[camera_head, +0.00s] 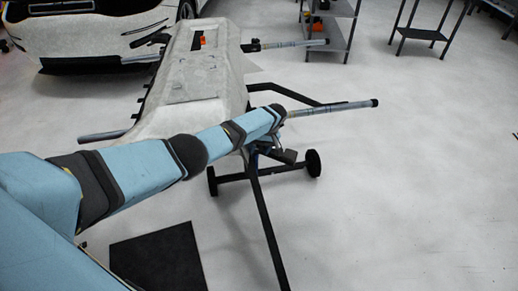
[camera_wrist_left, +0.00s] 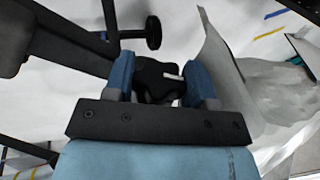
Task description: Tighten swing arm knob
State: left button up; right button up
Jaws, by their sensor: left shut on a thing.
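The black swing arm knob (camera_wrist_left: 157,82) is between the two blue fingers of my left gripper (camera_wrist_left: 161,72) in the left wrist view. The gripper is shut on it, with a finger on each side. In the head view, my left gripper (camera_head: 277,113) reaches the near right side of the wheeled stand (camera_head: 262,205). The arm and wrist hide the knob there. A swing arm (camera_head: 330,108), a grey tube with a black end, sticks out to the right just beyond the gripper. My right gripper is not in view.
A large pale panel (camera_head: 185,98) rests on the stand. A second tube (camera_head: 295,44) sticks out farther back. A white car (camera_head: 95,35) is at the back left and a shelf (camera_head: 333,30) at the back. A black mat (camera_head: 157,260) lies in front. The floor to the right is clear.

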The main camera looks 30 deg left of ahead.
pick_arm(q)
jog(key=shift+g+y, duration=0.3)
jog(key=o, duration=0.9)
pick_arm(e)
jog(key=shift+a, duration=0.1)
pick_arm(q)
jog(key=shift+r, duration=0.15)
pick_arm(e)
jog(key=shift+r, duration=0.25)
